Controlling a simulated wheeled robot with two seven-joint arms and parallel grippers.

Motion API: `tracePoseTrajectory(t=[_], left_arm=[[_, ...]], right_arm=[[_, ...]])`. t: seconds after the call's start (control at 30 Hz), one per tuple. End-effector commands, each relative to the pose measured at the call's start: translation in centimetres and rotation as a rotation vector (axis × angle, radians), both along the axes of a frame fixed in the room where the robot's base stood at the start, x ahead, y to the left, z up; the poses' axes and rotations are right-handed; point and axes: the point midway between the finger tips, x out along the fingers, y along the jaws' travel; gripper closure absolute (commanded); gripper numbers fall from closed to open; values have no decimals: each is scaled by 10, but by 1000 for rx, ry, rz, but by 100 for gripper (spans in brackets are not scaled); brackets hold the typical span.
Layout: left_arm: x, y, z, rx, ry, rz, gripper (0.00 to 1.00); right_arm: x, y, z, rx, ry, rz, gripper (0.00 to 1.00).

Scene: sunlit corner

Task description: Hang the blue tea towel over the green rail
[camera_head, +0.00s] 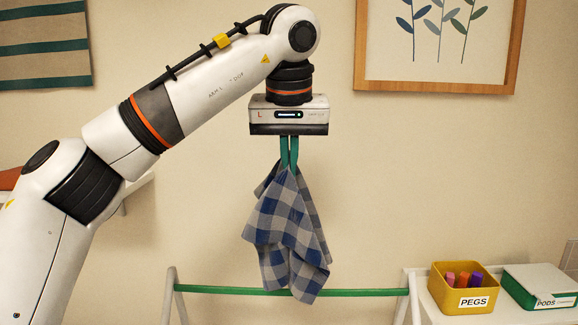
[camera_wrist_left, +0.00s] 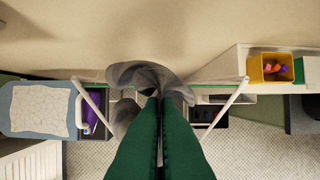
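The blue tea towel (camera_head: 287,230), blue and grey checked, hangs bunched from my left gripper (camera_head: 289,166). The green fingers are shut on its top. The green rail (camera_head: 370,292) runs level between two white posts low in the head view. The towel's lower end covers part of the rail and reaches slightly below it in the picture; I cannot tell whether they touch. In the left wrist view the towel (camera_wrist_left: 143,76) looks grey beyond the fingertips (camera_wrist_left: 160,100), and the rail (camera_wrist_left: 95,83) shows on both sides of it. My right gripper is in neither view.
A yellow peg box (camera_head: 462,289) and a green-and-white pods box (camera_head: 541,288) stand on a white surface right of the rail. A framed picture (camera_head: 437,84) and a striped hanging (camera_head: 45,40) are on the wall. A pale blue board (camera_wrist_left: 40,132) lies left in the wrist view.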

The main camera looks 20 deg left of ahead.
Motion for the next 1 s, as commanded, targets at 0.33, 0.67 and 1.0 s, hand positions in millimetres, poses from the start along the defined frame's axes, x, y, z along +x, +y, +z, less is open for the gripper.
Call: tracePoseTrajectory(t=[0.33, 0.67, 1.0], left_arm=[[54, 15, 5, -1, 3, 2, 100], [105, 30, 7, -1, 4, 2, 100], [107, 31, -54, 0, 2, -2, 100]], right_arm=[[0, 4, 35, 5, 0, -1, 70], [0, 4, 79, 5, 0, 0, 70], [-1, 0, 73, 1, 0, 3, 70]])
